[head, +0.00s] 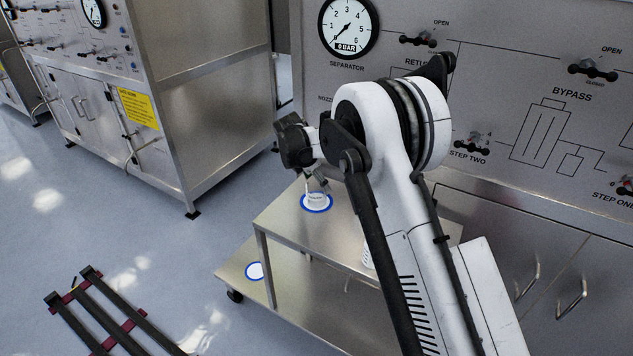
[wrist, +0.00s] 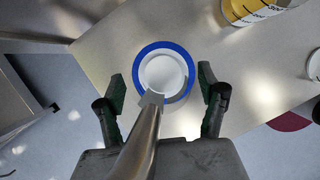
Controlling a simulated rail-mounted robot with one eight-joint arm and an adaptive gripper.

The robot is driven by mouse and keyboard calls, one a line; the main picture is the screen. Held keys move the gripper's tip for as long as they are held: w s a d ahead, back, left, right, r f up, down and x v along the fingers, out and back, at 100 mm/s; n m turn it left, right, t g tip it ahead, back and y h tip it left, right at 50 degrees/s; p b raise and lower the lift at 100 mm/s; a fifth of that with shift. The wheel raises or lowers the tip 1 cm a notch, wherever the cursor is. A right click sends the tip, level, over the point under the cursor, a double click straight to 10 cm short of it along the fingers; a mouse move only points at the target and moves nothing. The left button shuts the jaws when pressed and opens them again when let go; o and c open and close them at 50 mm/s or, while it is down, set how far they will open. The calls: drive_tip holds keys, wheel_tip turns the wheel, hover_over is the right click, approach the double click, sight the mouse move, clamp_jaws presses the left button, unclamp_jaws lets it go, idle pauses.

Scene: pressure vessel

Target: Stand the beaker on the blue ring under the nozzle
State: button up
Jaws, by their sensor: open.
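The white beaker (head: 316,198) stands upright on the blue ring (head: 305,209) on top of the steel cart. In the wrist view the beaker (wrist: 162,73) appears from above, inside the blue ring (wrist: 150,47), with some blue showing around it. The nozzle (wrist: 141,137), a metal tube, reaches over the beaker's near rim and hides part of it. My gripper (wrist: 162,92) is open, with one finger on each side of the nozzle and beaker and a gap to the beaker. In the head view my gripper (head: 315,181) is just above the beaker, partly hidden by my arm.
In the wrist view a container of yellow liquid (wrist: 250,10) stands at upper right, and a white-rimmed vessel (wrist: 314,65) is at the right edge. A white disc with a blue rim (head: 255,271) is on the lower shelf. The valve panel (head: 520,110) stands behind the cart.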

drive_tip(key=v, duration=1.2)
drive_tip(key=shift+r, duration=0.2)
drive_tip(key=s+d+r+m+t+y, duration=0.2)
drive_tip(key=s+d+r+m, duration=1)
drive_tip(key=s+d+r, duration=0.6)
drive_tip(key=s+d+f+m, duration=0.2)
drive_tip(key=s+d+m, duration=0.1)
drive_tip(key=s, duration=0.5)
drive_tip(key=s+d+f+m+t+y, duration=0.1)
drive_tip(key=s+d+f+m, duration=0.2)
drive_tip(key=s+m, duration=0.3)
drive_tip(key=s+d+f+m+t, duration=0.1)
drive_tip(key=s+d+f+m, duration=0.2)
drive_tip(key=s, duration=0.9)
drive_tip(key=shift+s+d+m, duration=0.15)
drive_tip(key=shift+d+m, duration=0.2)
drive_tip(key=shift+m, duration=0.65)
